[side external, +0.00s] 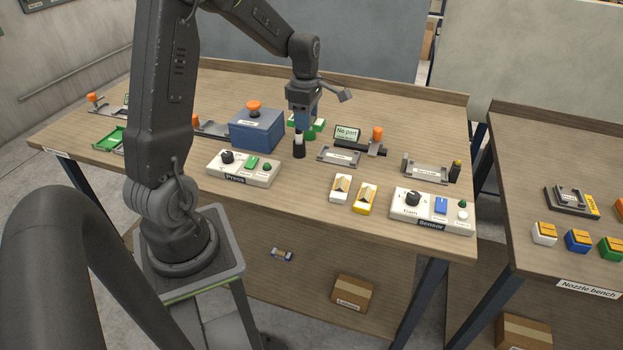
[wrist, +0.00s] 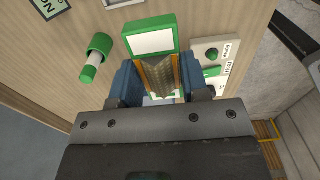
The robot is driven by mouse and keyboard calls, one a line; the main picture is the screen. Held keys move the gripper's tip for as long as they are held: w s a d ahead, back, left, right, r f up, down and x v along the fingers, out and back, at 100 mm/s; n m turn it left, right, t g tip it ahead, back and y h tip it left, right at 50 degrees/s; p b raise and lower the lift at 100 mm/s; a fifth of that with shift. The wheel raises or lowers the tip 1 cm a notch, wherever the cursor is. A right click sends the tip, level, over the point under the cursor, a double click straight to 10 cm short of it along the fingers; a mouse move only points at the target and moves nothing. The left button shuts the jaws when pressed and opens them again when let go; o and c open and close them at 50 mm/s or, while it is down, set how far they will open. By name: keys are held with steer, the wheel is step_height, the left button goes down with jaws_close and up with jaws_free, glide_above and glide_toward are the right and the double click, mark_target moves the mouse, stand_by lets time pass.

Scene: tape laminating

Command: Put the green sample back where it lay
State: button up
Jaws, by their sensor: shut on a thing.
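In the side view green shows right of the jaws (side external: 319,125), but I cannot tell which piece.
A blue press box (side external: 257,130) stands left of the gripper, with the Press panel (side external: 243,168) in front. A "No part" sign (side external: 347,133) stands to the right. White (side external: 341,188) and yellow (side external: 366,197) samples lie left of the Sensor panel (side external: 431,210). A green cylinder (wrist: 94,57) is near.

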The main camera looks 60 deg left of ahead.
steer(key=s+d, duration=0.2)
steer(key=s, duration=1.1)
glide_above(307, 188)
step_height(307, 188, down, 7)
steer(key=shift+s+a+f, duration=0.1)
steer(key=shift+s+f, duration=0.05)
steer(key=shift+f, duration=2.1)
steer(key=shift+f, duration=0.1)
steer(key=o, duration=0.9)
